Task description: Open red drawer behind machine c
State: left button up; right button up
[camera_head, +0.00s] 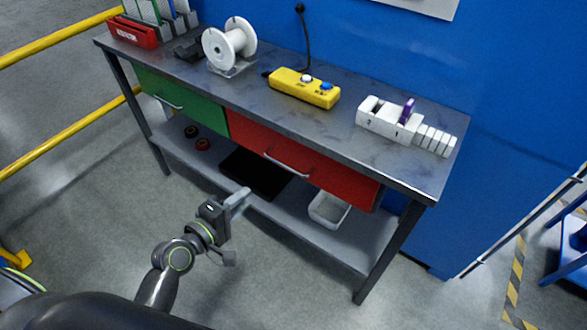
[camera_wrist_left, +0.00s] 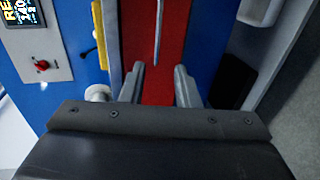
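The red drawer (camera_head: 335,180) is under the right part of the grey workbench top and looks shut, its front flush with the bench. Its metal bar handle (camera_head: 288,164) runs along the front. My left gripper (camera_head: 240,198) is in front of the bench, apart from the drawer, lower and left of the handle in the head view. In the left wrist view, its two fingers (camera_wrist_left: 159,82) are spread with nothing between them. That view faces the red drawer front (camera_wrist_left: 140,25), with the handle (camera_wrist_left: 158,30) ahead of the fingers. My right gripper is not in view.
A green drawer (camera_head: 180,103) is left of the red one. The lower shelf holds a black mat (camera_head: 255,175) and a white bin (camera_head: 329,209). On top stand a white spool (camera_head: 230,43), a yellow control box (camera_head: 304,88) and a white device (camera_head: 395,122). Yellow rails flank the left.

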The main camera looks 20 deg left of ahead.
aim_at(285, 166)
pick_arm(q)
jog(key=x, duration=1.7)
jog(key=shift+w+r, duration=0.15)
jog(key=shift+w, duration=0.1)
grip_shut()
